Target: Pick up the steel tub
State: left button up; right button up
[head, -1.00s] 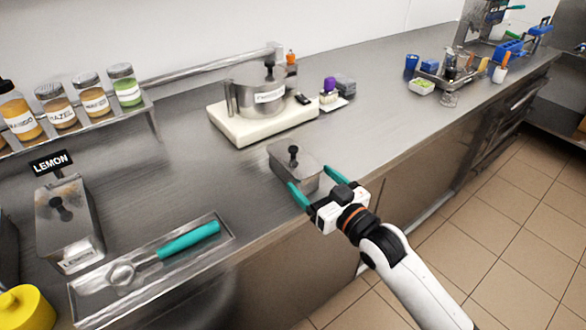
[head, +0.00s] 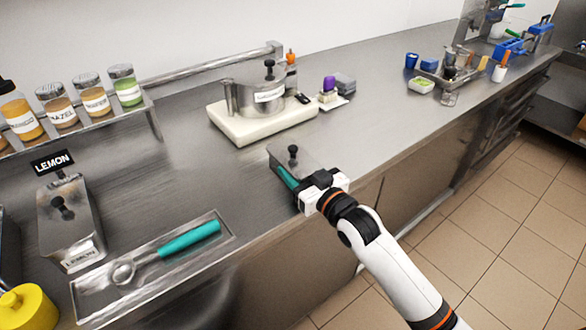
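A small steel tub (head: 304,158) with a black knob on its lid stands near the counter's front edge, in the middle of the head view. My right gripper (head: 288,178) is at its near side and hides much of its front. One teal finger lies along the tub's near left side. The other finger is hidden behind the gripper body, so how far the fingers are apart does not show. Contact with the tub cannot be told. Another lidded steel tub (head: 78,228) stands at the left below a LEMON sign. My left gripper is not in view.
A tray (head: 85,285) with a teal-handled scoop (head: 188,241) lies at the front left. A pot (head: 262,98) on a cream base (head: 237,126) stands behind the small tub. Jars (head: 93,100) line a shelf. The counter (head: 375,125) is clear to the tub's right.

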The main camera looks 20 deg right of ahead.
jog(key=shift+c, duration=1.3)
jog(key=shift+r, duration=0.1)
jog(key=shift+r, duration=0.1)
